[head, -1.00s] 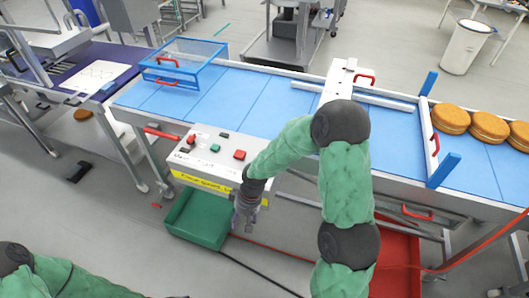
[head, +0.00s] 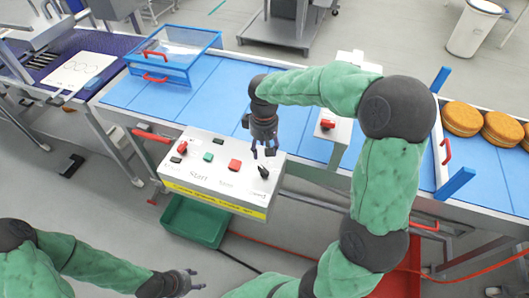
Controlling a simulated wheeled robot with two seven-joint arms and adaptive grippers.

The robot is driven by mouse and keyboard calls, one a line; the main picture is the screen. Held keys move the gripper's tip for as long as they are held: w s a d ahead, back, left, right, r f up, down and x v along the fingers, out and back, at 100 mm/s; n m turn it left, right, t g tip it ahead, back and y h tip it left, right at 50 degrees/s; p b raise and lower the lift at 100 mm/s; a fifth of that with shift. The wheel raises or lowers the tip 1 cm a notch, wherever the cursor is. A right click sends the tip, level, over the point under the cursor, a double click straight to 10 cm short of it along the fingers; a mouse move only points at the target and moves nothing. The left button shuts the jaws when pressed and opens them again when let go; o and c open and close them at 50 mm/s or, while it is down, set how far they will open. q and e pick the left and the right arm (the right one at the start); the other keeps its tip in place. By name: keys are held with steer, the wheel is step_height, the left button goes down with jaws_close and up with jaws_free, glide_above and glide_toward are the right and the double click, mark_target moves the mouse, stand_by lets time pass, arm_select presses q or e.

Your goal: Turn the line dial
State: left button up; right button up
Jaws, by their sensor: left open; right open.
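The control box (head: 225,188) has a pale sloped top and a yellow strip along its front. A black dial (head: 263,173) sits near the top's right end, above a label that seems to read "Speed". My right gripper (head: 265,153) points down just behind and above this dial, open and empty, apart from it as far as I can tell. My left gripper (head: 192,281) is low at the bottom of the view, open and empty, away from the box.
Also on the box are a red button (head: 234,165), a green button (head: 208,157) and a red knob (head: 182,148). Behind it runs a blue conveyor (head: 205,95) with a blue clear-sided guard (head: 172,55). A green bin (head: 190,222) stands below. Round brown cakes (head: 461,118) lie at right.

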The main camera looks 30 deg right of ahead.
mark_target(264, 167)
step_height(264, 167, down, 11)
steer(key=shift+r+b, duration=0.15)
steer(key=shift+b, duration=0.75)
jaws_close()
